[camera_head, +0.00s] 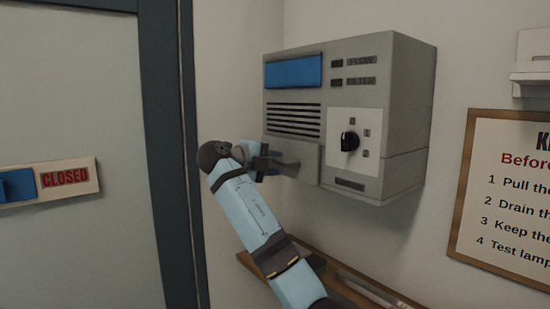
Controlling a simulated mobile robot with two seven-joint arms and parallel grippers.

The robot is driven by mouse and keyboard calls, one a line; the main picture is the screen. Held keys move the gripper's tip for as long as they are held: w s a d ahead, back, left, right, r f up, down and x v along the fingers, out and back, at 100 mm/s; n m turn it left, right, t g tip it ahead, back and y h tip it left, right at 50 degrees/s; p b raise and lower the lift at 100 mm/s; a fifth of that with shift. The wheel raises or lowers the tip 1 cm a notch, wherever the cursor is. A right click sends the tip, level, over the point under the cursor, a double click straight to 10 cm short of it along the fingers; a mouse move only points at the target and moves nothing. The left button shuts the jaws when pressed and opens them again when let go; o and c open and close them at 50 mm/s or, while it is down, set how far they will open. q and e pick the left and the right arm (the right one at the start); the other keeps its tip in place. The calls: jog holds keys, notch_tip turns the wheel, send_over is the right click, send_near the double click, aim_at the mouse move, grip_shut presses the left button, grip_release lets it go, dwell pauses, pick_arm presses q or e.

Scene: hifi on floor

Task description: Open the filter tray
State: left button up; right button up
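A grey wall unit (398,85) has a blue panel, dark vent slots and a dial plate on its front. A plain grey panel (308,160) at its lower left, below the slots, looks like the filter tray front. My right gripper (289,166) is in front of this panel, at its left part, and hides some of it. Its dark fingers point right towards the panel. I cannot tell whether they touch it or whether they are open or shut. My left gripper is not in view.
A black dial (349,141) sits right of the tray panel. A wooden ledge (325,270) runs below the unit, partly behind my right arm. A framed notice (505,200) hangs at right. A door with a "CLOSED" sign (65,177) is at left.

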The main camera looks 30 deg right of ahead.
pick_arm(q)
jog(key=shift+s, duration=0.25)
pick_arm(e)
jog(key=shift+d+f, duration=0.15)
jog(key=shift+d, duration=0.35)
